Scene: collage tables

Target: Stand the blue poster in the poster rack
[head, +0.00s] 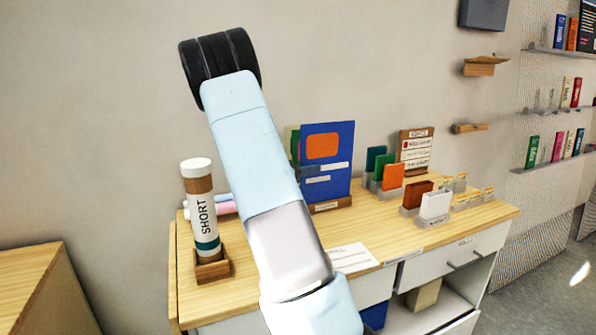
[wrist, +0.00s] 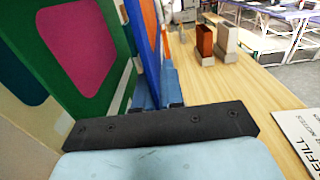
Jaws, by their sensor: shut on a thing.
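The blue poster (head: 340,171), with an orange panel and pale label strips, stands upright at the wooden poster rack (head: 334,205) in the head view. Whether its lower edge is fully seated in the slot is unclear. A green poster (head: 291,142) is just behind it, mostly hidden. In the wrist view the blue poster (wrist: 143,32) shows nearly edge-on beside the large green poster with a pink panel (wrist: 47,20). My gripper (wrist: 156,90) is shut on the blue poster near its side edge.
A tube marked SHORT (head: 201,212) stands in a wooden holder (head: 213,266) at the left of the table (head: 270,262). Coloured cards in grey holders (head: 434,222) stand to the right. A white sheet (head: 352,257) lies near the front edge.

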